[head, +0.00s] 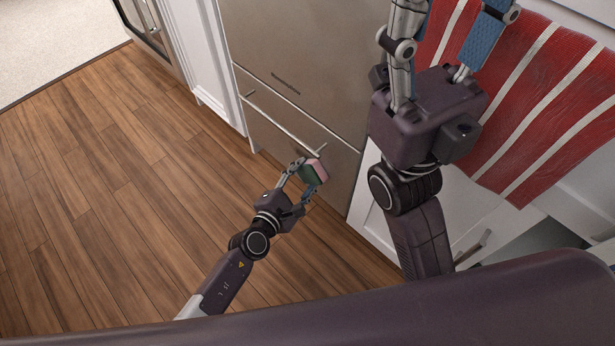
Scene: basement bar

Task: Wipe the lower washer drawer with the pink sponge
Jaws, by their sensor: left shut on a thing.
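The steel washer front stands at the upper middle of the head view. Its lower drawer (337,182) is closed, with a long bar handle (276,125) along its upper part. The sponge (316,167), pink on one side and dark green on the other, is between the fingers of my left gripper (306,180). The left gripper is shut on it, close to the lower drawer front. I cannot tell whether the sponge touches the drawer. My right gripper (450,25) is nearer the camera, with its fingers apart and nothing seen between them. Its fingertips are near or past the top edge.
A red and white striped cloth (520,105) hangs at the right, behind my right gripper. White cabinets (215,60) flank the steel front. An open-looking dark gap (545,240) shows at the lower right. Wooden floor (100,200) at the left is clear.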

